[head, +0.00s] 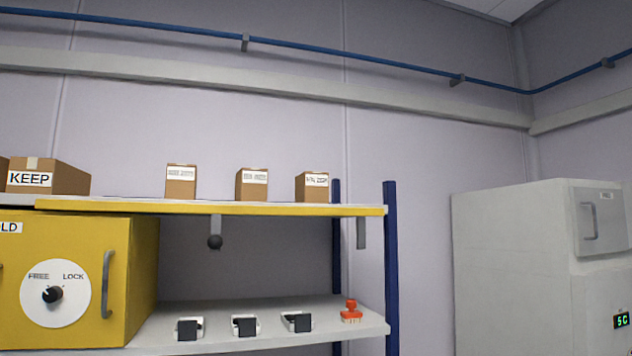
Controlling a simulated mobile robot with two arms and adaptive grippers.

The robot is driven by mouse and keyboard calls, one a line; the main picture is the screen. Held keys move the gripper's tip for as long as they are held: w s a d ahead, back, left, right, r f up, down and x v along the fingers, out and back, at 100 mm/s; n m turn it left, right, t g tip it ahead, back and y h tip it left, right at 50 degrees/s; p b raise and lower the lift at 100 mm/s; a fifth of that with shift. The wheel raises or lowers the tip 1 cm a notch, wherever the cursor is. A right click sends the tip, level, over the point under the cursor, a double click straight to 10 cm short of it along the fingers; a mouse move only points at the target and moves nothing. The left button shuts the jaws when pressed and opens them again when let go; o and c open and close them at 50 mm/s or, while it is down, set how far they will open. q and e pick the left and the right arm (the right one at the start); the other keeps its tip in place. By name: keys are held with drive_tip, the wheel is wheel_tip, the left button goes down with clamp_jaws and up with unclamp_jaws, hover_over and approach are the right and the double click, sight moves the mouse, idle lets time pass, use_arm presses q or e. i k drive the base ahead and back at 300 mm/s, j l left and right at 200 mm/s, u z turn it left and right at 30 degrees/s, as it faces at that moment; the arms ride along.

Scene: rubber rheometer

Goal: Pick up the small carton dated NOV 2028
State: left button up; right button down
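Three small brown cartons with white labels stand apart on the upper shelf: a left one (181,182), a middle one (251,184) and a right one (312,187). Their label print is too small and blurred to read, so I cannot tell which is dated NOV 2028. All three stand upright. Neither of my grippers is in view.
A larger box marked KEEP (48,177) stands at the left of the yellow-edged upper shelf (250,209). Below are a yellow cabinet (135,270) with a FREE/LOCK dial, several small items including a red-orange object (350,311), and a blue post (391,265). A grey-white machine (510,260) stands right.

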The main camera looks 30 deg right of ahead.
sight(311, 187)
drive_tip(key=i, duration=0.95)
